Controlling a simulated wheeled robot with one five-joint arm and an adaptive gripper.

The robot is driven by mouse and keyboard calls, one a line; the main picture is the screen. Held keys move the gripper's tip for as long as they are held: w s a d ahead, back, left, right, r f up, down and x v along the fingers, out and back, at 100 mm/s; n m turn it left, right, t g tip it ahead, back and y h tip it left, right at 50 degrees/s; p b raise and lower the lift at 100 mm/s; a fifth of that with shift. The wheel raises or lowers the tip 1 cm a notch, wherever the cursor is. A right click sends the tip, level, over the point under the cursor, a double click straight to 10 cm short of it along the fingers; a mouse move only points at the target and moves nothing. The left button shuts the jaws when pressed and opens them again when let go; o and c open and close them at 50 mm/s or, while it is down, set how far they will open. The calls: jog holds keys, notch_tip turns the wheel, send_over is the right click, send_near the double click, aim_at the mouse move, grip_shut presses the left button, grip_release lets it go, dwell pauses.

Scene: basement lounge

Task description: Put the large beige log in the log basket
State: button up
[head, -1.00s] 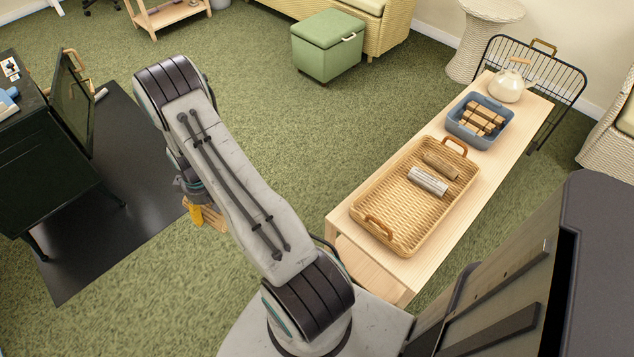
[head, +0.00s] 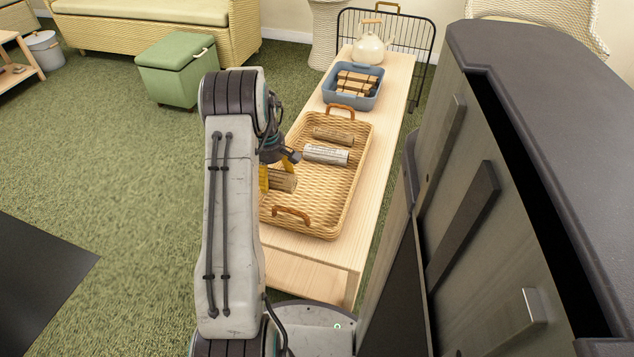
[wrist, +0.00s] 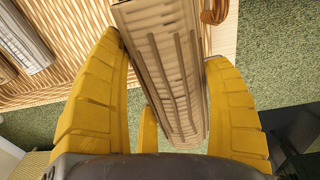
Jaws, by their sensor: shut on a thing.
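The log basket (head: 345,200) is a shallow woven tray with brown handles, on a light wooden table. My gripper (head: 268,178) is at the basket's left side, partly hidden by my arm. Its yellow fingers, also in the wrist view (wrist: 163,50), are shut on a large beige log (head: 283,180). In the wrist view the log (wrist: 165,60) runs lengthwise between the fingers, with the basket (wrist: 85,75) behind it at the left. The log appears over the basket's near left part; I cannot tell its height. A brown log (head: 334,136) and a grey-white log (head: 326,154) lie in the basket.
A blue bin (head: 345,100) with several wood pieces and a cream kettle (head: 369,48) stand farther along the table (head: 375,170). A black wire rack (head: 410,40) is behind. A tall dark-topped cabinet (head: 540,150) stands close at the right. Green carpet at the left is open.

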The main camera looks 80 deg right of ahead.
jog(key=b, duration=0.2)
send_over(303, 205)
jog(key=f, duration=0.1)
jog(key=shift+d+f+b, duration=0.1)
jog(key=shift+f+b, duration=2.05)
jog(key=shift+f, duration=2.9)
jog(key=o, duration=0.8)
jog(key=shift+f, duration=0.15)
jog(key=o, duration=0.5)
jog(key=r+p, duration=0.1)
jog(key=r, duration=0.3)
jog(key=r+p, duration=0.2)
jog(key=r, duration=0.2)
jog(key=r+p, duration=0.1)
jog(key=r, duration=0.3)
jog(key=shift+a+r, duration=0.15)
jog(key=shift+a, duration=0.15)
